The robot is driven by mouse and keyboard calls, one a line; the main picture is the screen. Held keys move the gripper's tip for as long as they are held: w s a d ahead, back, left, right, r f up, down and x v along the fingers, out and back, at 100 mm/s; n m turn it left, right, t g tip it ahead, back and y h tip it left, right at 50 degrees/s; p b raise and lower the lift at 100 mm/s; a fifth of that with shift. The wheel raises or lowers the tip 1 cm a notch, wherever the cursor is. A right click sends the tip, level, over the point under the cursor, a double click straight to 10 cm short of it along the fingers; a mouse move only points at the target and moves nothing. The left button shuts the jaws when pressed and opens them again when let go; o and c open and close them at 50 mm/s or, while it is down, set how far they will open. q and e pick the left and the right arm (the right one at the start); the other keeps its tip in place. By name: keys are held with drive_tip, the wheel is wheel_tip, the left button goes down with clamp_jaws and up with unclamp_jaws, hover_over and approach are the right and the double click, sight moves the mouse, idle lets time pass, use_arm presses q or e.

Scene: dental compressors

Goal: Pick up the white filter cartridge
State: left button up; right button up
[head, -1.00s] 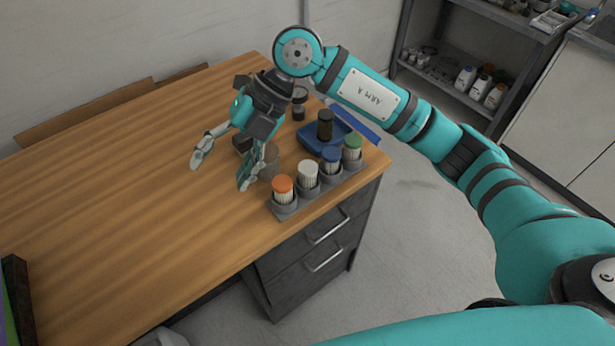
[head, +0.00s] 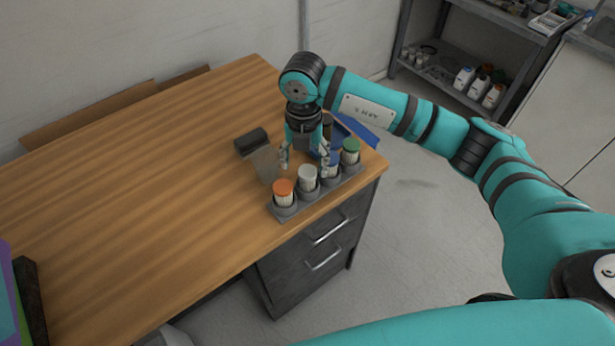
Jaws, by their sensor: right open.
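The white filter cartridge (head: 308,177) stands upright in a grey rack (head: 315,201) near the right corner of the desk. It is second from the left, between the orange-topped cartridge (head: 284,191) and a blue-topped one that my gripper mostly hides. My right gripper (head: 305,163) points down, open and empty. Its two fingers are spread just behind and above the white cartridge, one toward the left and one in front of the blue-topped cartridge. I cannot tell whether either finger touches anything. My left gripper is not in view.
A green-topped cartridge (head: 350,150) stands at the rack's right end. A blue tray (head: 349,127) lies behind, partly hidden by my arm. A clear container with a dark part (head: 252,141) is left of the gripper. The desk's left side (head: 130,190) is mostly clear.

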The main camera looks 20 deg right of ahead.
sight(307, 171)
drive_tip(key=shift+f, duration=0.35)
drive_tip(key=f, duration=0.1)
drive_tip(key=f+p, duration=0.1)
drive_tip(key=f, duration=0.1)
drive_tip(key=f+p, duration=0.1)
drive_tip(key=shift+d+f, duration=0.35)
drive_tip(key=shift+d, duration=0.05)
drive_tip(key=shift+w+f, duration=0.1)
drive_tip(key=shift+f, duration=0.25)
drive_tip(key=shift+c, duration=0.5)
drive_tip(key=c, duration=1.2)
drive_tip(key=shift+r, duration=0.1)
